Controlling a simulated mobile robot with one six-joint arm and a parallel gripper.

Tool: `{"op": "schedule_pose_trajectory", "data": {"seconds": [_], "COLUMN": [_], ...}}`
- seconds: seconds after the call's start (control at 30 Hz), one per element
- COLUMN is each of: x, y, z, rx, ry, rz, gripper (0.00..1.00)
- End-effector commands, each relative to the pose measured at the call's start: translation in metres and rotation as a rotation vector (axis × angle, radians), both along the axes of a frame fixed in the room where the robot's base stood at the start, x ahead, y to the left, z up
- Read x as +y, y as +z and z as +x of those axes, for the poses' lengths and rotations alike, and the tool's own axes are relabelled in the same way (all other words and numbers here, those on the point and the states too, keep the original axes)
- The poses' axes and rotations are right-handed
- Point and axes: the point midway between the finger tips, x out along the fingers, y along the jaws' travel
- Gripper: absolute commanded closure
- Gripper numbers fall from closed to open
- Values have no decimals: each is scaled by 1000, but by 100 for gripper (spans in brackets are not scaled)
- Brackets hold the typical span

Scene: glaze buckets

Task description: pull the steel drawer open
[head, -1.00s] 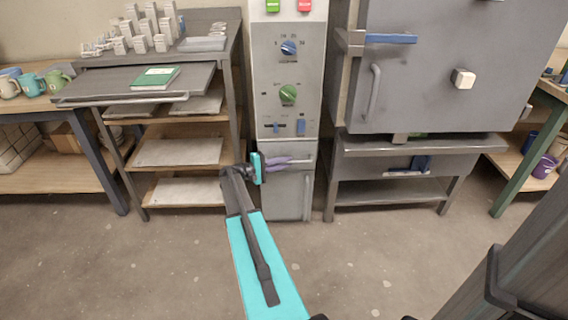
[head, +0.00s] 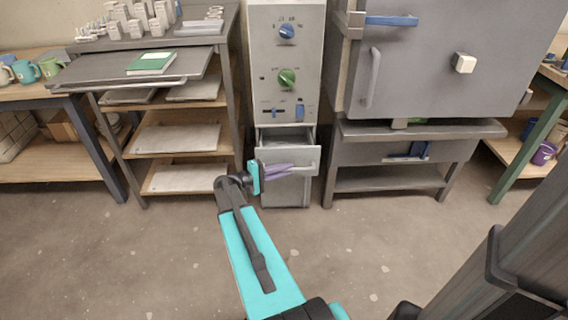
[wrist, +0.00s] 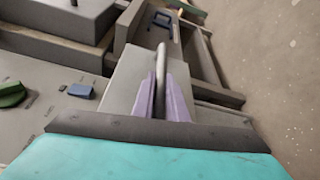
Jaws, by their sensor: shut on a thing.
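The steel drawer (head: 301,184) is in the lower part of the grey control cabinet (head: 285,85). It stands partly open, with a dark gap above its front panel. Its front also shows in the wrist view (wrist: 128,80), with a bar handle (wrist: 162,60) running away between the fingers. My gripper (head: 290,170) is at the drawer front with its purple fingers shut on the handle. In the wrist view the two purple fingers (wrist: 162,98) lie on either side of the bar. The inside of the drawer is mostly hidden.
A rack (head: 235,110) with shelves and a pulled-out tray stands to the left. A grey kiln (head: 440,70) on a stand is to the right. The floor (head: 360,250) in front of the cabinet is clear.

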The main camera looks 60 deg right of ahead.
Motion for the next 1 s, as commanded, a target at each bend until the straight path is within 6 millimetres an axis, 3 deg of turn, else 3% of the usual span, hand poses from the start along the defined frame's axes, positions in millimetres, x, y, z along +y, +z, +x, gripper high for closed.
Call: {"op": "schedule_pose_trajectory", "data": {"seconds": [0.1,0.4,1.0], "x": [20,50,60], "y": [0,0,-1], "z": [-14,-35,-41], "rx": [0,0,-1], "ry": [1,1,1], "rz": [1,1,1], "gripper": [100,100,100]}}
